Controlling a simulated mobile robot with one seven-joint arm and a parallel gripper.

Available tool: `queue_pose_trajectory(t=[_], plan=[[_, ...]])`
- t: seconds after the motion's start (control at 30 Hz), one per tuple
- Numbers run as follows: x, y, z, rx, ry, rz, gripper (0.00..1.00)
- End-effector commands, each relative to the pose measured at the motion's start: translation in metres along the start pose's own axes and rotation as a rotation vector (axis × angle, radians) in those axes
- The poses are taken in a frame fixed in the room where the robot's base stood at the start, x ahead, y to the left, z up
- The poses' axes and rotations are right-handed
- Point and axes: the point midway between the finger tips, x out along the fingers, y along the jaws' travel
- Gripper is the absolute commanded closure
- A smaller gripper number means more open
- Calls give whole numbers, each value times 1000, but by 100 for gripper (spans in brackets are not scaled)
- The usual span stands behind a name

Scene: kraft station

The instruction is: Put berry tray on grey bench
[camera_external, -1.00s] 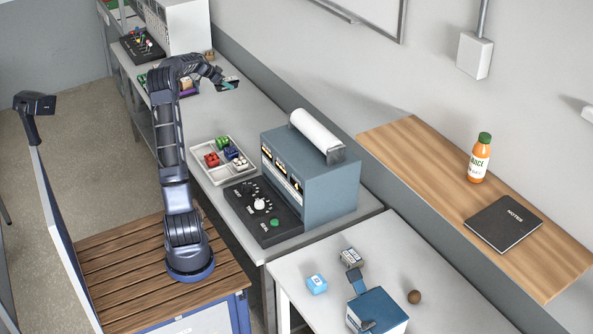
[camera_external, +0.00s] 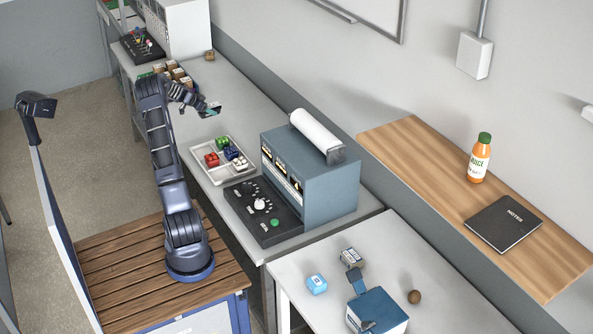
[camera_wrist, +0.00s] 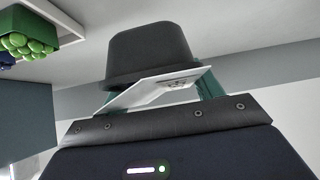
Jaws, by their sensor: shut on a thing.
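My gripper (camera_external: 211,109) is above the long grey bench (camera_external: 230,98), a little beyond the white tray of coloured boxes. In the wrist view my gripper's teal fingers (camera_wrist: 160,86) are shut on a dark tapered tray (camera_wrist: 150,52) with a white card (camera_wrist: 150,90) on its near side. Its contents are hidden, so I cannot tell if they are berries. A green tray of round green fruit (camera_wrist: 28,42) shows at the wrist view's upper left. The held tray is small and dark in the external view.
The white tray (camera_external: 197,152) holds red, green, blue and white boxes. A blue machine (camera_external: 330,190) and black control panel (camera_external: 240,212) stand nearer on the bench. Several brown boxes (camera_external: 178,73) sit farther back. Bare bench lies right of my gripper.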

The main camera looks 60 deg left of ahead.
Motion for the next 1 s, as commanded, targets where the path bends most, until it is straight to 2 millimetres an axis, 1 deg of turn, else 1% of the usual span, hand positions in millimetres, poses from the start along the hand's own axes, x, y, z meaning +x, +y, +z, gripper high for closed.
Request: queue_pose_trajectory(t=[0.03, 0.1, 0.23, 0.47, 0.77, 1.0], plan=[[8, 1, 9, -3, 0, 3, 61], [17, 0, 18, -3, 0, 2, 61], [29, 0, 31, -2, 1, 1, 61], [37, 0, 40, -1, 0, 0, 61], [62, 0, 66, -1, 1, 1, 61], [63, 0, 67, 0, 1, 0, 61]])
